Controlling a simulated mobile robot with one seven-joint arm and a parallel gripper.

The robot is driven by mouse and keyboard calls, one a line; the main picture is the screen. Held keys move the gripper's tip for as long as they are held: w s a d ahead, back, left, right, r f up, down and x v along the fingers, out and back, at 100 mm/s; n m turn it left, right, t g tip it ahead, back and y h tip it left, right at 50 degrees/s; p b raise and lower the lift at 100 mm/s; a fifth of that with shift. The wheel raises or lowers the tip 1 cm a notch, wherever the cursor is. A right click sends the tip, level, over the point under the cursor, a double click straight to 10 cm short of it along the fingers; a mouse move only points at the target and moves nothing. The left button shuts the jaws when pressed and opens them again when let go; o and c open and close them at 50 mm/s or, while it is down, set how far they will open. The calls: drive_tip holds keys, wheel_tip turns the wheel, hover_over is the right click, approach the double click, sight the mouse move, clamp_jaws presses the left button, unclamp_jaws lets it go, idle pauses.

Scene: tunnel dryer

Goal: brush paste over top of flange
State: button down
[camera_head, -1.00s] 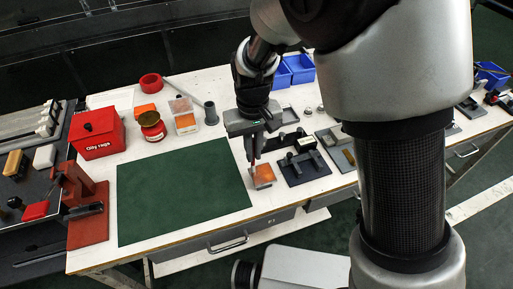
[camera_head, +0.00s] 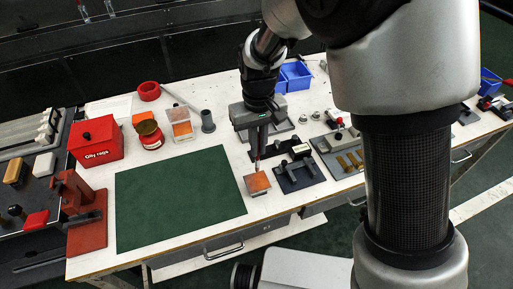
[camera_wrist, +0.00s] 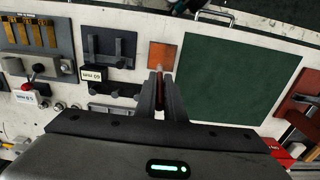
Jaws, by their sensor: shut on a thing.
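My gripper (camera_head: 257,155) points down at the front middle of the table, over a small orange-brown square (camera_head: 257,182). In the wrist view, its fingers (camera_wrist: 160,95) are closed on a thin reddish-brown handle (camera_wrist: 159,72), seemingly the brush. The tip lies at the square's edge nearest the gripper (camera_wrist: 162,55); I cannot tell whether it touches. A red jar (camera_head: 151,138) with a dark yellow top stands at the back left, perhaps the paste. I cannot make out which piece is the flange, or any paste on the square.
A green mat (camera_head: 180,195) lies left of the square. A dark fixture (camera_head: 298,177) stands close on its right, with a grey tray of brass strips (camera_head: 335,158) beyond. A red box (camera_head: 96,142) and a red press (camera_head: 82,210) stand at the left. Blue bins (camera_head: 296,75) are behind.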

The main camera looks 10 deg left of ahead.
sight(258, 158)
drive_tip(key=shift+r+p, duration=1.35)
drive_tip(key=shift+r, duration=0.85)
